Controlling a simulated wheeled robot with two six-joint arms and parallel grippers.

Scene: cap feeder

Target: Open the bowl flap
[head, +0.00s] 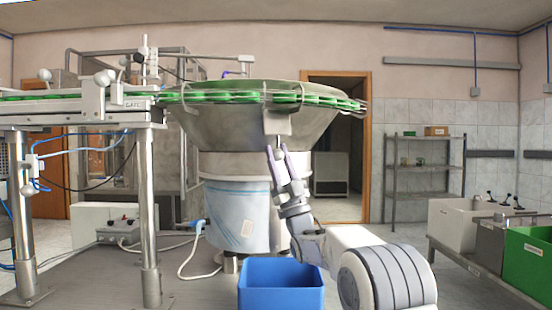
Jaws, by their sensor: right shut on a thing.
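The big grey metal bowl (220,125) of the cap feeder stands in the middle, with green caps along its rim. The bowl flap (277,124) is a small pale plate on the front of the bowl, below the rim. My right gripper (276,149) is at the lower edge of the flap, its fingers pointing up. It is shut on a small part there that looks like the flap's handle, mostly hidden between the fingers. I cannot tell whether the flap stands ajar. My left gripper is out of view.
A blue bin (281,288) stands on the floor below the bowl. A conveyor (75,112) on metal legs stands at the left. At the right are a green crate (527,262) and a white box (452,222) on a bench. A grey shelf (425,165) stands behind.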

